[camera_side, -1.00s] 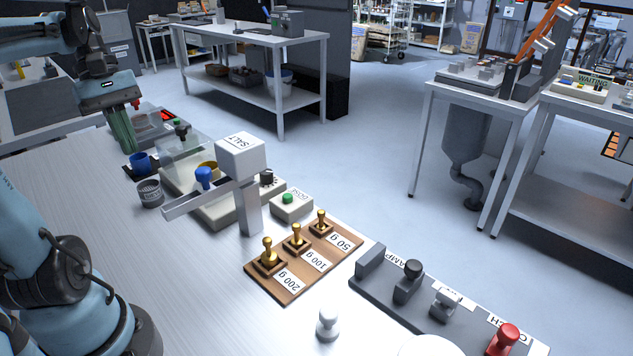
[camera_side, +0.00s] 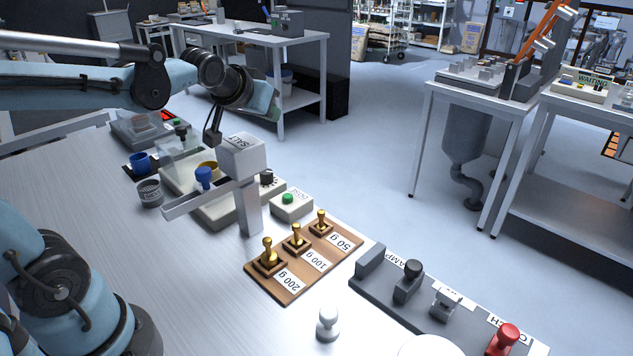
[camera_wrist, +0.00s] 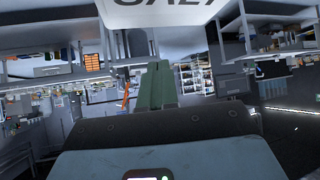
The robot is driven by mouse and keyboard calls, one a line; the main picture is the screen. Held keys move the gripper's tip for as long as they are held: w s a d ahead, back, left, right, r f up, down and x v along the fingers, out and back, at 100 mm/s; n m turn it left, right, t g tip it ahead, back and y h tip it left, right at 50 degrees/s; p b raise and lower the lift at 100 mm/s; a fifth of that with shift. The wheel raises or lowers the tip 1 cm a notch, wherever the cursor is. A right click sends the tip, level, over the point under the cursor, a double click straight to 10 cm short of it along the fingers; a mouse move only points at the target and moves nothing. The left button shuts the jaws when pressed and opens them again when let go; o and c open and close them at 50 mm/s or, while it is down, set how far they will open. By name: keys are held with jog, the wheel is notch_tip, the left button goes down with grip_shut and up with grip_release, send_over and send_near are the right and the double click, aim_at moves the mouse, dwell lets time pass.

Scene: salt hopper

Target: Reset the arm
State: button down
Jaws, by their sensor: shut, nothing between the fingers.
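My gripper's green fingers (camera_wrist: 156,86) are shut together and empty in the wrist view, pointing ahead over the room. In the side view my arm's wrist end hangs raised above and behind the white block marked SALT (camera_side: 240,156); the fingers cannot be made out there. The block stands on a post on the bench. A white face with cut-off dark letters (camera_wrist: 160,12) fills the top of the wrist view. My gripper touches nothing that I can see.
A wooden board (camera_side: 300,270) with several brass weights lies on the bench. A grey panel (camera_side: 440,300) with knobs is at lower right. A blue cup (camera_side: 139,163), a dark tin (camera_side: 150,193) and a box with a green button (camera_side: 290,205) stand around the block.

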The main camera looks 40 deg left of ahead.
jog(key=s+d+m+t+h, duration=0.1)
jog(key=s+d+m, duration=0.15)
jog(key=d, duration=0.35)
jog(key=s+d+f+m+g+h, duration=0.1)
jog(key=s+d+f+g+h, duration=0.1)
jog(key=s+f, duration=0.6)
jog(key=shift+s+d+g, duration=0.9)
jog(key=shift+s+d, duration=0.05)
jog(key=shift+s, duration=0.15)
jog(key=shift+f, duration=0.1)
